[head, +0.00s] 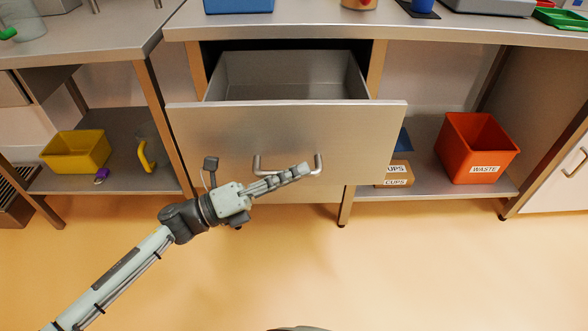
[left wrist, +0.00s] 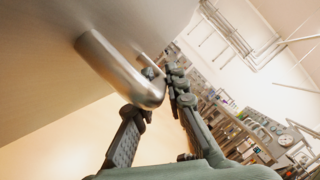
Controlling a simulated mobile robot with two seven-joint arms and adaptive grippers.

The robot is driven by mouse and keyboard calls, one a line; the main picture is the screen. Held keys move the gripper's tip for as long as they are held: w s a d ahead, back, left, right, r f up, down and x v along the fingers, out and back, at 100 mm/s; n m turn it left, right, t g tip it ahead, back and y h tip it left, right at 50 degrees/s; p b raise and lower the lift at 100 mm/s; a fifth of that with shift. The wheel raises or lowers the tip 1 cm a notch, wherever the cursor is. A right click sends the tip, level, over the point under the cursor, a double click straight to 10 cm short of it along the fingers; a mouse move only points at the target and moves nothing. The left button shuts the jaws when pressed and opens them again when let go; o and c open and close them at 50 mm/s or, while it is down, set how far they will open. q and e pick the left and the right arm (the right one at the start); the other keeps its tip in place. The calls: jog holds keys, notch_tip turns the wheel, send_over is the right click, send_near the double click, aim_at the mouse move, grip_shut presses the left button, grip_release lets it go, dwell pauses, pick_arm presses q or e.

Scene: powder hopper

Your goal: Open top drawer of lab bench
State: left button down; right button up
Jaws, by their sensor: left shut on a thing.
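The top drawer (head: 285,125) of the lab bench (head: 450,34) is pulled out well beyond the frame. Its grey inside (head: 290,75) shows from above and looks empty. A metal bar handle (head: 257,164) is fixed to the drawer's front. My left gripper (head: 288,176) is at this handle, shut on it. In the left wrist view the handle (left wrist: 118,68) runs in between the fingers of the left gripper (left wrist: 158,95). The fingers hide part of the bar. My right gripper is not in view.
A yellow bin (head: 76,152) and a pitcher with a yellow handle (head: 147,155) stand on the left lower shelf. An orange waste bin (head: 476,148) and a cardboard cups box (head: 394,174) are on the right lower shelf. The floor (head: 400,260) before the drawer is clear.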

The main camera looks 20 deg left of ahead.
pick_arm(q)
jog(key=c, duration=1.5)
grip_release()
jog(key=shift+c, duration=0.2)
jog(key=v, duration=1.2)
